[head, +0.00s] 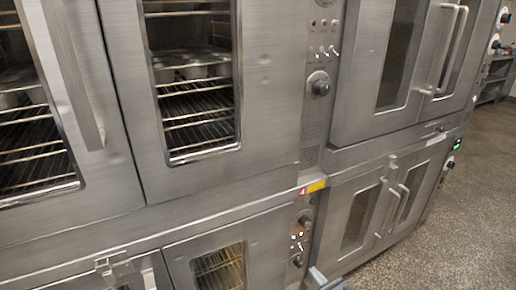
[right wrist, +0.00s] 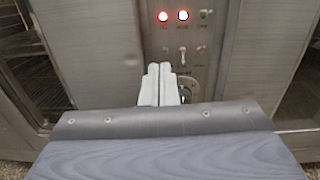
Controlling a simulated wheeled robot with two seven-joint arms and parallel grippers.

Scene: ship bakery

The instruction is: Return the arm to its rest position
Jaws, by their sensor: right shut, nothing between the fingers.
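My right gripper (right wrist: 160,82) shows in the right wrist view with its two pale fingers closed together and nothing between them. In the head view a small grey part of my right gripper (head: 325,281) shows at the bottom edge, below the lower control panel (head: 299,235). My left gripper is not in view.
Stacked steel ovens fill most of the head view. An upper oven door (head: 200,168) and a lower oven door (head: 220,245) are on the left, with doors with bar handles (head: 400,205) on the right. Speckled floor (head: 465,225) is clear at the right.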

